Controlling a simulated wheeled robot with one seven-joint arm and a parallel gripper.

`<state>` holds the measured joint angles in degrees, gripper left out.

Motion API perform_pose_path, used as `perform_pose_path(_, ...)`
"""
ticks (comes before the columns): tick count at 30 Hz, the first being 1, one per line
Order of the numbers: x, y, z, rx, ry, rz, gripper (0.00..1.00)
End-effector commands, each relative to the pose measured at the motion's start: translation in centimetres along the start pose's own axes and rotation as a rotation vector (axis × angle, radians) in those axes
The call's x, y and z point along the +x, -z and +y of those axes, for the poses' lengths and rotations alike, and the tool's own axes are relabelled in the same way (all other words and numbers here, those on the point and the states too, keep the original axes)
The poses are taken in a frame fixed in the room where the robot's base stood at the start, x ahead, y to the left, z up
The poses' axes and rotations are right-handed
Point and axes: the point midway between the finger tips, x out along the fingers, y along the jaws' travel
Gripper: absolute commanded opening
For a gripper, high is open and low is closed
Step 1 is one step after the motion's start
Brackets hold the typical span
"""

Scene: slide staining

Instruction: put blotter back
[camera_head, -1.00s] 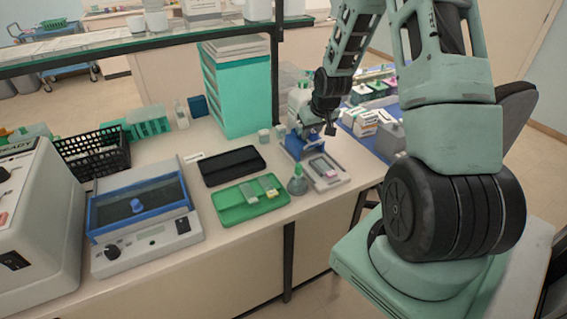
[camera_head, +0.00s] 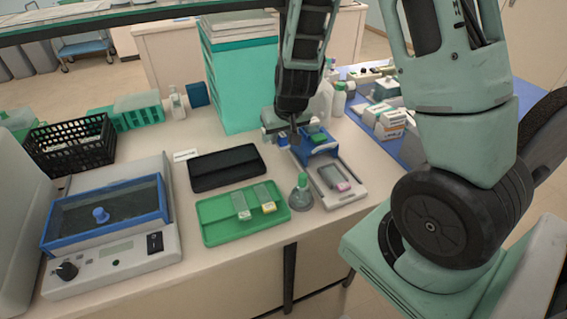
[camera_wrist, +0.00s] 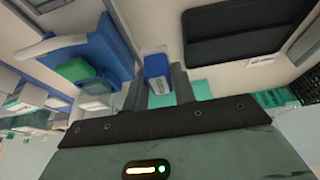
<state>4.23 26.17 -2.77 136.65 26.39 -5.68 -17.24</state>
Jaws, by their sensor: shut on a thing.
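My gripper (camera_head: 295,135) points down beside a blue stand with a green top (camera_head: 318,143). In the wrist view its fingers (camera_wrist: 157,88) are shut on a small blue-and-white block (camera_wrist: 156,66), which I take to be the blotter. In the head view the block is mostly hidden by the gripper. The blue stand also shows in the wrist view (camera_wrist: 112,50), left of the fingers and apart from them. I cannot tell whether the block touches the bench.
A flask with a green cap (camera_head: 300,195) and a pale tray (camera_head: 353,193) stand in front. A green tray (camera_head: 215,228) with slide pieces and a black case (camera_head: 226,168) lie left. Teal drawers (camera_head: 240,85) stand behind. A blue-lidded device (camera_head: 105,240) sits far left.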

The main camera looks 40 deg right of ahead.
Motion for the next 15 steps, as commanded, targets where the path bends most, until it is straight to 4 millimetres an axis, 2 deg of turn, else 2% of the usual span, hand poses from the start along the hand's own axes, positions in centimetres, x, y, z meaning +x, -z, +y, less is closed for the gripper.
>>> perform_pose_path(1, 1.2, -0.6, 0.1, 0.004, -0.001, -0.007, 0.1)
perform_pose_path(4, 2.7, -1.2, 0.1, 0.003, -0.001, -0.007, 0.1)
perform_pose_path(11, 4.6, -2.0, 0.1, 0.001, 0.0, -0.004, 0.1)
perform_pose_path(15, 6.4, -2.8, 0.1, 0.002, 0.0, -0.006, 0.1)
